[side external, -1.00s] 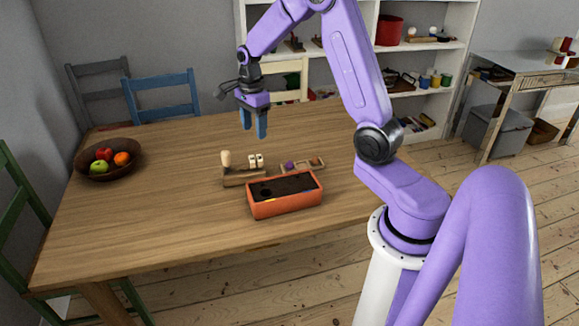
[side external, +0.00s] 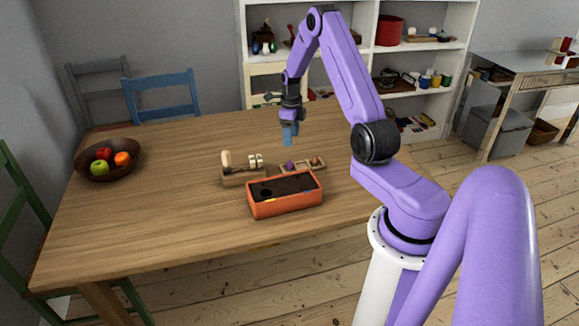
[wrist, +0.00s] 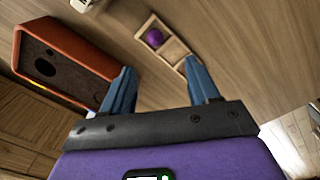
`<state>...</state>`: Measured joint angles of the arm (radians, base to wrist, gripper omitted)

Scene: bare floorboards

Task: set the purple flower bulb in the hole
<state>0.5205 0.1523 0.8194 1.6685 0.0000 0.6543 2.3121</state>
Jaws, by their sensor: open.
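The purple flower bulb (side external: 290,166) sits in a compartment of a small wooden tray (side external: 306,169) on the table. In the wrist view the purple bulb (wrist: 155,38) lies in the tray's far compartment, beyond my fingertips. The hole (wrist: 45,67) is a dark round opening in the soil of the orange planter box (side external: 285,206). My gripper (side external: 290,140) hangs above the table, just above and behind the tray in the side view. In the wrist view its blue fingers (wrist: 160,75) are apart with nothing between them.
A wooden tool holder (side external: 243,174) with a handled tool and pale labels stands left of the tray, behind the planter. A fruit bowl (side external: 108,169) is at the far left. The table's left half is otherwise clear.

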